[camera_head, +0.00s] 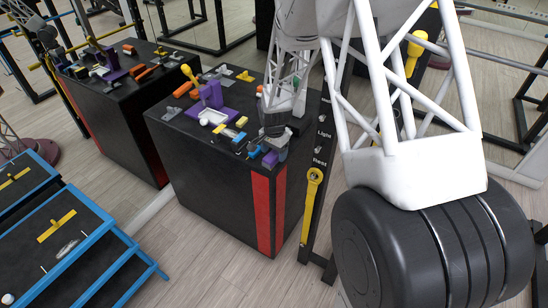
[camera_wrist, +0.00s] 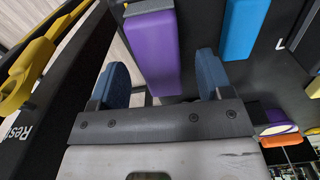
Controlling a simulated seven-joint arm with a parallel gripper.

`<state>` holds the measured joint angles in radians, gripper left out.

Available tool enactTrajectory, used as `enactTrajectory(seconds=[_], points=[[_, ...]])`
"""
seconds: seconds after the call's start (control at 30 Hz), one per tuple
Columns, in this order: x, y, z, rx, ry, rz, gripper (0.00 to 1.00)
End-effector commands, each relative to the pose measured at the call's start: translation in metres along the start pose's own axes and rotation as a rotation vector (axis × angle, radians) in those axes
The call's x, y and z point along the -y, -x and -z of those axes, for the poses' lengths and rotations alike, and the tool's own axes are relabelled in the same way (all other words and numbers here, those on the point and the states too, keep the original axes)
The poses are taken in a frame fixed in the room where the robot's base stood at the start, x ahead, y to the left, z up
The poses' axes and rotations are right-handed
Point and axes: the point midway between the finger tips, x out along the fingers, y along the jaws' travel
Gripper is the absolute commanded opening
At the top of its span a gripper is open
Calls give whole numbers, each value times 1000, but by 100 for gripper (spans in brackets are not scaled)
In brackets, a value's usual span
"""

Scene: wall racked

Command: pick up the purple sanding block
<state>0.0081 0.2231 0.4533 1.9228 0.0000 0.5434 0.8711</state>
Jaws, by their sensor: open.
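The purple sanding block (camera_wrist: 152,50) is a long rounded block in the wrist view, lying on the black top. A grey and yellow piece crosses its far end. My gripper (camera_wrist: 162,66) is open, with one blue fingertip to each side of the block's near part. I cannot tell how far above the block the fingertips are. In the head view my gripper (camera_head: 278,142) is low over the near right corner of the black bench, and the block (camera_head: 270,159) shows just beside it.
A blue block (camera_wrist: 245,28) lies right of the purple one. A purple bracket (camera_head: 211,95) and several small pieces crowd the black bench (camera_head: 210,170). A yellow wrench (camera_head: 311,200) hangs on the rack at the bench's right side.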

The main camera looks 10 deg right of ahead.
Motion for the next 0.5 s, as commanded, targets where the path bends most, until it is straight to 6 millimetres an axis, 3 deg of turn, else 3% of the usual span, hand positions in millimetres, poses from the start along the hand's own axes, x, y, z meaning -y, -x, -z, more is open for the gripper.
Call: enactTrajectory(seconds=[0.2, 0.5], points=[[0, -19, 0, 0, 0, 0, 72], [0, -22, 0, 0, 0, 0, 72]])
